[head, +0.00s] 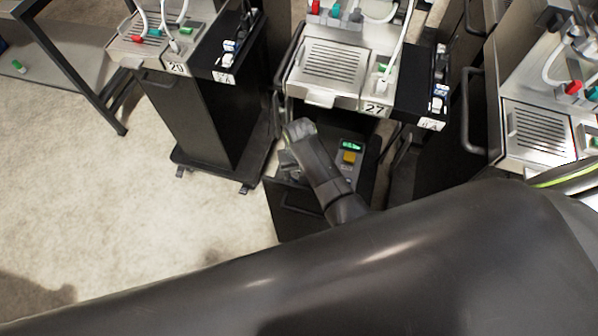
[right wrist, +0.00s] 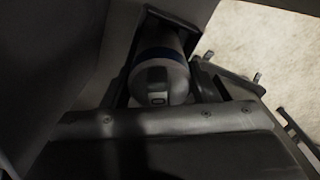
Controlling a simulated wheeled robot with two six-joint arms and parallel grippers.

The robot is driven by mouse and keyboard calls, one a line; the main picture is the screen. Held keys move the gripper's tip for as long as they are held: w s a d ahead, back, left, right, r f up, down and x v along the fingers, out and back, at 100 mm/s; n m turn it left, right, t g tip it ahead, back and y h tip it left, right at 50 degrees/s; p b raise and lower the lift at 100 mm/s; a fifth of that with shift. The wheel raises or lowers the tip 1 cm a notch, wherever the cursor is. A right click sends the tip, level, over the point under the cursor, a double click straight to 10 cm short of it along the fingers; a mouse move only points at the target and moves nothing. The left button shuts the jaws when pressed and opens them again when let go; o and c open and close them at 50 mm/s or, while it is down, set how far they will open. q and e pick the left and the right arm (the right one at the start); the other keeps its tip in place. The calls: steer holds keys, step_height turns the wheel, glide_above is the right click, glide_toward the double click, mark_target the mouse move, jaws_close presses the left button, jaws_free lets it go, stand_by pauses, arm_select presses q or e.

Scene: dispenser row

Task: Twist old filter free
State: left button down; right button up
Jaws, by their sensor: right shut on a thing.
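The filter (right wrist: 160,68) is a white-grey cylinder with a dark blue band, seen in the right wrist view. My right gripper (right wrist: 160,86) is shut on it, with one dark finger at each side. The filter's far end is in shadow inside a dark, narrow space. In the head view my right gripper (head: 289,160) is low in front of dispenser 27 (head: 328,62), at its open lower part, and the filter is hidden there. My left gripper is not in view.
Dispenser 20 (head: 205,115) stands to the left and another dispenser (head: 540,130) to the right. Bare floor (head: 150,210) is free at the left.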

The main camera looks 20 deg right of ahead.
steer(key=shift+s+d+r+m+p, duration=0.15)
steer(key=shift+m+p, duration=0.35)
steer(key=shift+m, duration=0.5)
steer(key=m+p, duration=0.1)
steer(key=m, duration=0.2)
steer(key=shift+m, duration=0.4)
steer(key=shift+w, duration=0.2)
steer(key=shift+c, duration=0.2)
steer(key=o, duration=1.2)
step_height(320, 180, up, 12)
steer(key=p, duration=1.3)
steer(key=shift+r, duration=2.6)
